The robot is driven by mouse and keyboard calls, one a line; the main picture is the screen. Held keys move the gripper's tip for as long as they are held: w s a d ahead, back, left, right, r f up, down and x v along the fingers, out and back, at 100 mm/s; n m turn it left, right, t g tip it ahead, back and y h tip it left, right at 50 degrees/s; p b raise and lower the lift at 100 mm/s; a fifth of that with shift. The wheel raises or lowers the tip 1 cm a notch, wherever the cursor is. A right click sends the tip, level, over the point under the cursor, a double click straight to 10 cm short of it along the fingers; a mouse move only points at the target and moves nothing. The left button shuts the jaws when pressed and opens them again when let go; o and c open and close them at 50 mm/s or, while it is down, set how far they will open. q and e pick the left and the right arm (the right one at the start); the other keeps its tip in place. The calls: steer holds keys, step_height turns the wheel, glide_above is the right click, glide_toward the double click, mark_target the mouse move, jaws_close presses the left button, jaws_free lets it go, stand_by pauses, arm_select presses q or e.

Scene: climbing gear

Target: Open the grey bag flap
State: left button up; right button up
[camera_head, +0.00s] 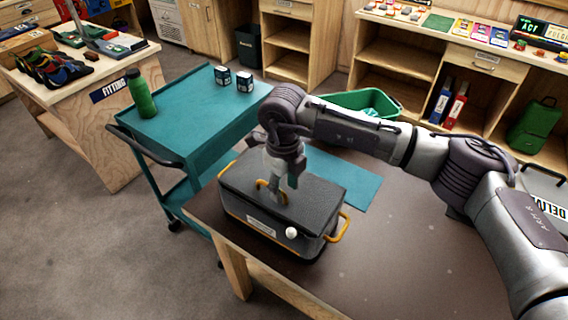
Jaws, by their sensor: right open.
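The grey bag (262,222) is a boxy dark grey case with yellow loop handles at its ends, a white label on its front and a small white knob near the front right corner. It stands on the near left corner of the brown table. Its flap (318,203) lies flat across the top and looks closed. My right gripper (279,197) points down over the middle of the flap, close to a yellow loop there. The arm and fingers partly cover that loop, and I cannot tell whether they touch it. My left gripper is not in view.
The brown table (400,255) is mostly clear, with a teal mat (350,183) behind the bag. A green crate (375,101) stands farther back.

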mark_target(284, 194)
steer(key=shift+s+f, duration=0.1)
steer(key=shift+f, duration=1.25)
steer(key=shift+f+p, duration=0.2)
steer(key=shift+p, duration=0.1)
steer(key=shift+f, duration=0.1)
steer(key=c, duration=0.7)
jaws_close()
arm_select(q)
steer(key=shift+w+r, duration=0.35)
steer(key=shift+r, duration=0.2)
